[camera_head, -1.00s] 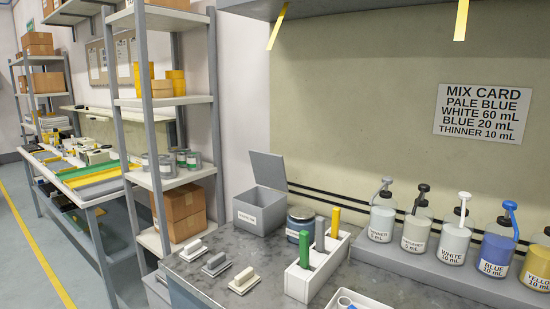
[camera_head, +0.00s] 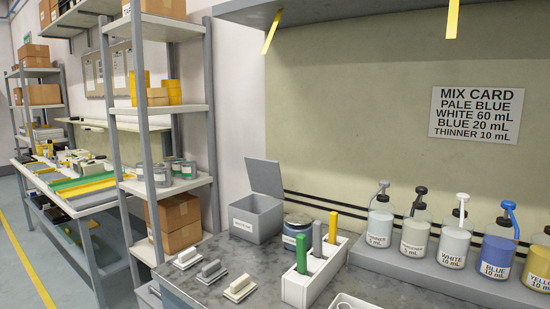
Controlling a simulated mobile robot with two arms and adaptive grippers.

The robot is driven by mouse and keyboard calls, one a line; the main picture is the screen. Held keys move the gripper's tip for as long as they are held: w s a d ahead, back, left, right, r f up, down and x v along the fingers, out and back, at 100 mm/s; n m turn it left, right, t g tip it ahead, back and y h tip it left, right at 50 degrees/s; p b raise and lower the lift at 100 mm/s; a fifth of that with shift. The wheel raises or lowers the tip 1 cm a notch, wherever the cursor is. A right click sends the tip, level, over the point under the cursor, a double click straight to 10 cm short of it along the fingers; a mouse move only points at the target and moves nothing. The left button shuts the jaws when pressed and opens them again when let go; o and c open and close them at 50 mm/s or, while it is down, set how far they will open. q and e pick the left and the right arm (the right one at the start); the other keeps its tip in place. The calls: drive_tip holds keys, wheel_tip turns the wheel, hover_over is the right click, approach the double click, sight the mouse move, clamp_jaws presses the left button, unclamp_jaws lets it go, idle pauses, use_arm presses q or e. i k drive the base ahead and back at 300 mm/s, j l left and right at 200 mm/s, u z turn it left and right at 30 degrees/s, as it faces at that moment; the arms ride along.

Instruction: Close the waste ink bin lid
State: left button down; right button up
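The waste ink bin (camera_head: 256,219) is a grey box with a white label on its front. It stands at the back left of the grey worktop, near the wall. Its lid (camera_head: 265,177) is open and tilted up from the back edge, leaning toward the wall. Neither of my grippers shows in the head view.
A dark jar with a blue label (camera_head: 297,230) stands right beside the bin. A white holder (camera_head: 315,277) with green, grey and yellow handles is in front of it. Several small blocks with handles (camera_head: 211,271) lie at the front left. Pump bottles (camera_head: 453,240) line a raised shelf at right.

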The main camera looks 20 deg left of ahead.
sight(265, 176)
drive_tip(key=i+j+z, duration=0.15)
drive_tip(key=j+z, duration=0.25)
drive_tip(key=j, duration=0.25)
drive_tip(key=i+j+z, duration=0.1)
drive_tip(key=j+z, duration=0.25)
drive_tip(key=j, duration=0.35)
drive_tip(key=j+z, duration=0.4)
drive_tip(key=j, duration=0.3)
